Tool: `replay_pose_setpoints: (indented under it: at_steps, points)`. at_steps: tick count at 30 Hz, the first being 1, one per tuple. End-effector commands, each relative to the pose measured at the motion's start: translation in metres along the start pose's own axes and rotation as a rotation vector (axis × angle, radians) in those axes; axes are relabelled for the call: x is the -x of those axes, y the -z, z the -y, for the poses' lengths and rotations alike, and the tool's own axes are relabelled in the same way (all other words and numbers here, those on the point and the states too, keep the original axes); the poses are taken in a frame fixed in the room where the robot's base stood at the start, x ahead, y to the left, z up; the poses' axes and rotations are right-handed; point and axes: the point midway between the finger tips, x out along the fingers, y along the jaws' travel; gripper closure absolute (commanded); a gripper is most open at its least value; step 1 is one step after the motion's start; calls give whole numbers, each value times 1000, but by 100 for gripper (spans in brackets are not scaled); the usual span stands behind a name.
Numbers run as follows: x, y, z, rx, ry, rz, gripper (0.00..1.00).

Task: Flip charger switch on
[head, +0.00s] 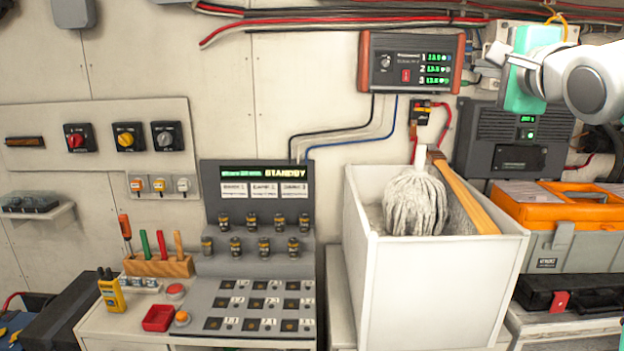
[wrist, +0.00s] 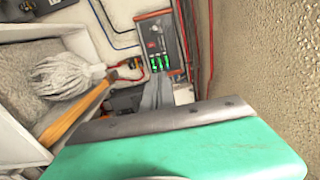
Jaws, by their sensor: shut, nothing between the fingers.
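A dark charger unit (head: 395,84) with orange-red end plates hangs on the wall, showing three lit green readouts. A small red rocker switch (head: 405,75) sits on its lower left face, under a round knob; its position is too small to tell. My gripper (head: 494,52), with a green body behind it, is to the right of the charger at about its height. In the wrist view, the grey fingers of my gripper (wrist: 160,84) are shut and empty, and the charger (wrist: 171,28) shows beyond their tips. No contact with the charger shows.
A white bin (head: 440,290) with a mop and wooden handle stands below the charger. A dark wall unit (head: 477,134) and an orange-lidded toolbox (head: 590,238) are at right. Cables (head: 290,20) run above. A control console (head: 215,300) stands left.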

Motion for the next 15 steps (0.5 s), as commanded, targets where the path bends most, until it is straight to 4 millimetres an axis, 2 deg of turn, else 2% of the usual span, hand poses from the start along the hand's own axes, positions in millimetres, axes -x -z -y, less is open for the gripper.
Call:
replay_pose_setpoints:
  at_steps: [9,15]
  points:
    - [-2,-6,-5,259,-19,9,100]
    - [-1,7,-16,516,-75,-17,100]
